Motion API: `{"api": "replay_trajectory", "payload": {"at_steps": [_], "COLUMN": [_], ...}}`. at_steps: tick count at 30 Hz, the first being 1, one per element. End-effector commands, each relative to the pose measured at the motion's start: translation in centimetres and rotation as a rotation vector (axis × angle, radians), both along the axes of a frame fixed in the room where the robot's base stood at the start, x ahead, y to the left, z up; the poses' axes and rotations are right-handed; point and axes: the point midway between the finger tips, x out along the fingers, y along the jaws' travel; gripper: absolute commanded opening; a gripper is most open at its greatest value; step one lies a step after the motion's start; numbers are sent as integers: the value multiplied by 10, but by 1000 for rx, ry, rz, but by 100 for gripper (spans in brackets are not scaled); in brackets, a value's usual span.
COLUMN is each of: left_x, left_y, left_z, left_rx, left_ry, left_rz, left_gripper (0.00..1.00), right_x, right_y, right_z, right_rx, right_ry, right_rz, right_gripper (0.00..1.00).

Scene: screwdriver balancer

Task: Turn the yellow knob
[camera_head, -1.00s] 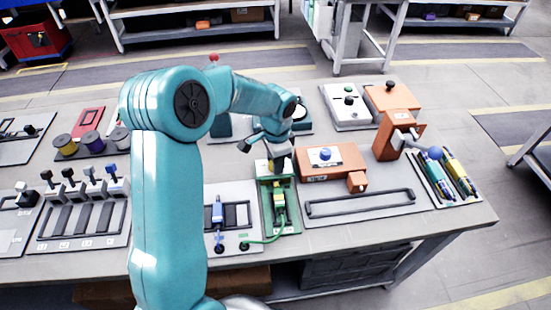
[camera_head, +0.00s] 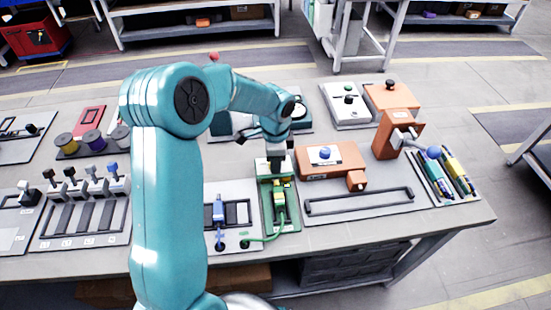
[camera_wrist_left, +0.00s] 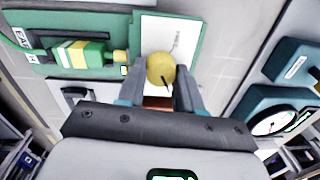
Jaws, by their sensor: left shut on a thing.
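The yellow knob (camera_wrist_left: 160,68) is round with a dark pointer mark. It sits on a white panel (camera_wrist_left: 172,35) of the green unit in the left wrist view. My left gripper (camera_wrist_left: 160,84) is shut on it, with one grey finger on each side. In the head view my left gripper (camera_head: 277,163) points down onto the back part of the green unit (camera_head: 270,222) and hides the knob there. My right gripper is in neither view.
A green plug with a cable (camera_head: 279,204) lies in the front of the green unit. A blue-handled switch (camera_head: 218,208) is to its left, and an orange box with a blue button (camera_head: 324,155) to its right. A teal gauge box (camera_wrist_left: 278,112) stands nearby.

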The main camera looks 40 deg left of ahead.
Motion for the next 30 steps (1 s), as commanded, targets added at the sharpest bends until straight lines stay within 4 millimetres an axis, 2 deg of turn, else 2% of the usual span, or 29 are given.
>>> {"api": "replay_trajectory", "payload": {"at_steps": [3,4,6,14,18,23,30], "left_x": [2,2,2,1,1,0,-2], "left_y": [3,3,3,1,1,0,-3], "left_z": [3,3,3,1,10,42,107], "left_rx": [7,7,7,3,4,4,5], "left_ry": [-8,-8,-8,-3,-6,-8,-10], "left_rz": [0,0,0,0,0,1,0], "left_gripper": [5,38,61,61,61,61,61], "right_x": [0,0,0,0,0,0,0], "right_y": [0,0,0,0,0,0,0], "right_z": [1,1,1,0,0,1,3], "right_rx": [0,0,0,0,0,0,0], "right_ry": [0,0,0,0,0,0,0], "right_rz": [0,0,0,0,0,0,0], "right_gripper": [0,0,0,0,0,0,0]}}
